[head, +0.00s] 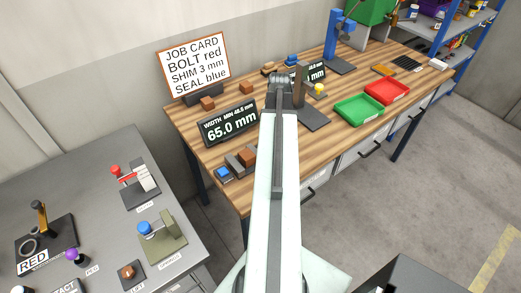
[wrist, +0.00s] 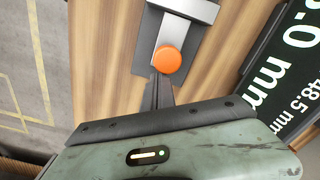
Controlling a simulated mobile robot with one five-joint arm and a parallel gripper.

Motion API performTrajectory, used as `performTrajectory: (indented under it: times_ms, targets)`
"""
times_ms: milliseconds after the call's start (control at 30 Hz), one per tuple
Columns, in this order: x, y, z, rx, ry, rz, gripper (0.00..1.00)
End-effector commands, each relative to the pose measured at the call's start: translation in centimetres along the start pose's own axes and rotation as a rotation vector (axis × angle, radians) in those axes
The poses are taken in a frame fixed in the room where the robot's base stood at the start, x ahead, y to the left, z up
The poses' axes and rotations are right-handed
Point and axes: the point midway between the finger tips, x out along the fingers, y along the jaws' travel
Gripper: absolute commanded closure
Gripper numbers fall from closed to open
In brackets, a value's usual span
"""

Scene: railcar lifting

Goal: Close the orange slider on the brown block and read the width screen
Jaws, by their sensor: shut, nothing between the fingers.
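The orange slider knob (wrist: 166,60) shows in the wrist view, on a light metal slide over a dark base plate (wrist: 148,35). My gripper (wrist: 157,80) is shut and empty, its fingertips right by the near side of the knob; I cannot tell whether they touch. In the head view the gripper and the knob are hidden behind my arm. A brown block (head: 249,155) sits on the dark gauge just left of my arm. The width screen (head: 229,123) reads 65.0 mm, with MIN 48.5 mm above. Part of the screen shows in the wrist view (wrist: 295,65).
The wooden bench holds a job card (head: 194,64), loose brown blocks (head: 207,103), a green tray (head: 359,109), a red tray (head: 387,91) and a blue press (head: 338,38). A second screen (head: 315,74) is partly hidden. A grey table (head: 85,190) stands at left.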

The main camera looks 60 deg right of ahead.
Motion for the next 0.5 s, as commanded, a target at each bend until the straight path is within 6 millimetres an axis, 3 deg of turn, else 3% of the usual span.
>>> performTrajectory:
  times_ms: [500]
  targets:
    - [0.0, -0.9, 1.6, -0.002, 0.0, 0.0, 1.0]
